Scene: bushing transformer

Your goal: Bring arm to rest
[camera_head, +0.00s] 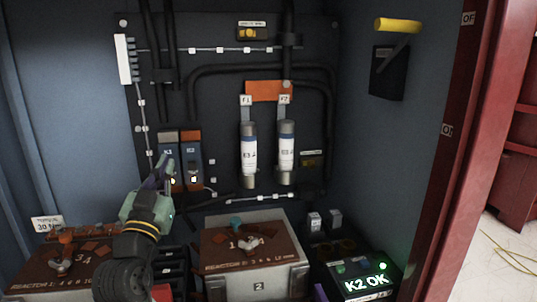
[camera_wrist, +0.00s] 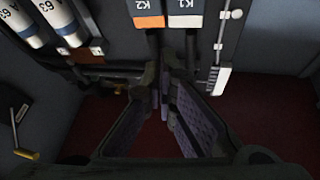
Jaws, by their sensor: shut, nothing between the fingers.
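My gripper (camera_head: 163,175) is raised in front of the lower part of the relay marked K1 (camera_head: 167,148) in the head view. The relay marked K2 (camera_head: 191,150) stands just to its right. In the wrist view the two fingers of my gripper (camera_wrist: 164,78) meet at their tips, shut and empty. There K2 (camera_wrist: 147,12) and K1 (camera_wrist: 184,12) show upside down beyond the fingertips. I cannot tell whether the tips touch a relay. My arm comes up from the bottom of the head view, in front of the left reactor box (camera_head: 55,275).
Two white cylinders (camera_head: 248,150) hang right of the relays. A middle reactor box (camera_head: 256,245) stands below them. A lit "K2 OK" box (camera_head: 366,281) is at lower right. A yellow-handled lever (camera_head: 397,25) sits on the right wall. A red frame (camera_head: 455,150) edges the cabinet.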

